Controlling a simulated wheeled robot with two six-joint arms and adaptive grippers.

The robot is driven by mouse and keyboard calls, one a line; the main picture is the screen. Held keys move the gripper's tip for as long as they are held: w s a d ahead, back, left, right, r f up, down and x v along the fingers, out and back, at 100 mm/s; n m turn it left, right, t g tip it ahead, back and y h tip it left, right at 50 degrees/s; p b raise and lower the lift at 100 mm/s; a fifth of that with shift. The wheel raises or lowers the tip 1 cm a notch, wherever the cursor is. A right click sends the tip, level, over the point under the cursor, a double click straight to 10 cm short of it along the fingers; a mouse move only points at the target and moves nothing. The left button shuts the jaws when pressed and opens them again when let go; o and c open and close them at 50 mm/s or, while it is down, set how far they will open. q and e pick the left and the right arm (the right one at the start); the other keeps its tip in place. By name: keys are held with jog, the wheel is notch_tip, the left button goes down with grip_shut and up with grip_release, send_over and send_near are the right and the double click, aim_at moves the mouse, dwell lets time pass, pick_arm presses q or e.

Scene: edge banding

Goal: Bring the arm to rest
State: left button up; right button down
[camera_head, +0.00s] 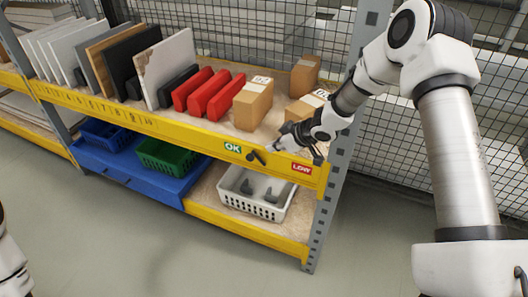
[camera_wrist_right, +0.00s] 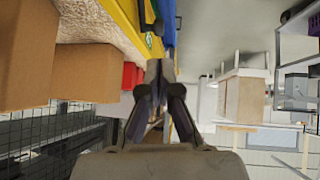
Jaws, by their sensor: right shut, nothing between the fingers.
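My right arm (camera_head: 455,140) comes in from the right and reaches toward the shelf's right end. My right gripper (camera_head: 257,156) is at the front of the yellow shelf beam (camera_head: 140,122), near the green OK label (camera_head: 233,148). In the right wrist view the fingers of my right gripper (camera_wrist_right: 159,72) meet at the tips, with nothing between them. A small part of my left arm (camera_head: 10,262) shows at the left edge; its gripper is out of view.
Cardboard boxes (camera_head: 253,104), red holders (camera_head: 205,95) and upright panels (camera_head: 165,67) stand on the upper shelf. Below are a white basket (camera_head: 233,202), a green bin (camera_head: 167,156) and a blue bin (camera_head: 103,134). A grey post (camera_head: 329,205) stands at right. The floor (camera_head: 130,245) is clear.

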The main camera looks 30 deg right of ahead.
jog(key=shift+v, duration=0.9)
jog(key=s+a+f+m+g, duration=0.1)
jog(key=s+a+f+g, duration=0.3)
jog(key=s+f, duration=0.6)
jog(key=s+a+f+m+g, duration=0.1)
jog(key=s+a+f+g, duration=0.1)
jog(key=s+a+f, duration=0.6)
jog(key=s+d+f+m+g+h, duration=0.1)
jog(key=s+d+m+h, duration=0.1)
jog(key=s, duration=0.7)
jog(key=s+d+f+m+g+h, duration=0.1)
jog(key=s+m, duration=0.3)
jog(key=s, duration=0.6)
jog(key=shift+d+f+h, duration=0.5)
jog(key=shift+d+h, duration=0.1)
jog(key=shift+s, duration=0.1)
